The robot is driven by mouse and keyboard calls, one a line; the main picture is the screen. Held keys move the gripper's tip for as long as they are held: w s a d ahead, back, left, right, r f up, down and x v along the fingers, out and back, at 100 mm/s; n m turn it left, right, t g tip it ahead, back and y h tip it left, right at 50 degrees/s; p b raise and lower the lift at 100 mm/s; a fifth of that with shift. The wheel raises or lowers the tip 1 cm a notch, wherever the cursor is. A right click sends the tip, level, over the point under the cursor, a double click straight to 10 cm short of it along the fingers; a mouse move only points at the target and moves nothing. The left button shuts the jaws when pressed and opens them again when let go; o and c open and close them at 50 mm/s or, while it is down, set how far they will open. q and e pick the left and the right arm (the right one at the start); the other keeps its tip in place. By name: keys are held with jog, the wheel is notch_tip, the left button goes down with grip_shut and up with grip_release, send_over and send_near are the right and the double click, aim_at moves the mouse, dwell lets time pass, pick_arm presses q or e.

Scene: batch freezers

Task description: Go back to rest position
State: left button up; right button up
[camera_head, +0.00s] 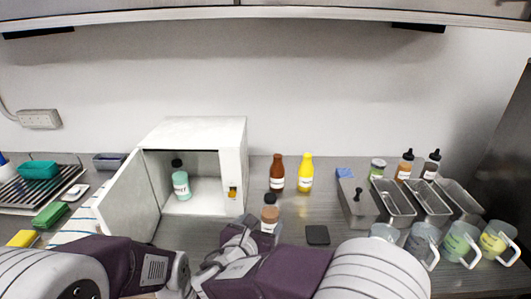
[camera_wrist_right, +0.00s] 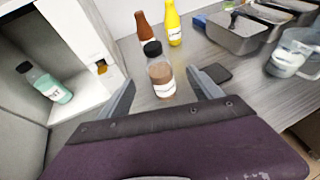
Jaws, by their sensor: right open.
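My right gripper (camera_head: 252,226) is open, low in the middle of the head view. Its two spread fingers also show in the right wrist view (camera_wrist_right: 162,88). A clear bottle with brown contents and a black cap (camera_head: 270,212) stands upright just beyond it. In the right wrist view that bottle (camera_wrist_right: 159,74) shows in the gap between the fingers, with no finger seen touching it. My left arm comes in at the lower left, and its gripper does not show.
A white box freezer (camera_head: 195,133) stands left of the gripper, door open, with a mint bottle (camera_head: 181,184) inside. Brown (camera_head: 277,176) and yellow (camera_head: 305,174) bottles stand behind. A black square (camera_head: 317,235) lies to the right. Metal containers (camera_head: 392,197) and several jugs (camera_head: 460,244) fill the right side.

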jog(key=w+d+r+m+g+h, duration=0.1)
jog(key=w+d+r+m+h, duration=0.15)
jog(key=d, duration=0.75)
jog(key=s+d+f+m+g+h+p, duration=0.1)
jog(key=s+d+f+m+g, duration=0.15)
jog(key=d, duration=0.45)
jog(key=s+d+f+m+g+h+p, duration=0.1)
jog(key=s+d+m+g+h, duration=0.2)
jog(key=d, duration=0.5)
jog(key=s+d+f+m+g+y, duration=0.5)
jog(key=s+f+m, duration=0.3)
jog(key=s+m, duration=0.3)
jog(key=s+a+f+m+y, duration=0.2)
jog(key=a+f+m+y, duration=0.2)
jog(key=a+m, duration=0.6)
jog(key=m+y, duration=0.1)
jog(key=m, duration=0.3)
jog(key=shift+s+p, duration=0.15)
jog(key=shift+p, duration=0.25)
